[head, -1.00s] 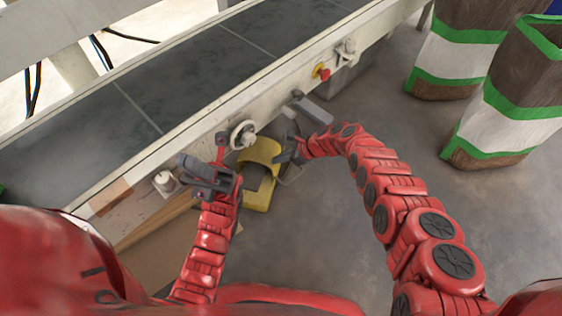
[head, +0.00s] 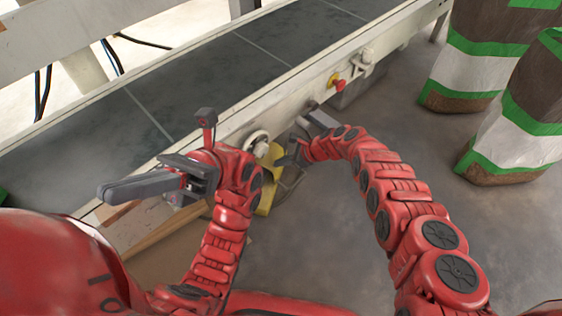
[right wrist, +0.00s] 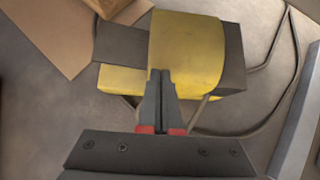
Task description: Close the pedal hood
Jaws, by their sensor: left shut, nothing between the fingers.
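The yellow pedal hood (head: 272,158) is on the floor pedal beside the conveyor, partly hidden by my left arm in the head view. In the right wrist view the curved hood (right wrist: 187,45) spans the middle of the pedal, with a dark part (right wrist: 122,43) showing to its left. My right gripper (head: 283,157) is beside the hood. In the right wrist view its fingers (right wrist: 160,73) are together and overlap the hood's lower edge; I cannot tell if they touch it. My left gripper (head: 104,194) is shut and empty, raised left of the pedal.
The conveyor (head: 215,75) runs along the far side, with a red button (head: 338,85) and a white handwheel (head: 257,142) on its frame. Cardboard (head: 165,258) lies at lower left. Striped bags (head: 475,75) stand at right. A cable (right wrist: 285,85) curves around the pedal.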

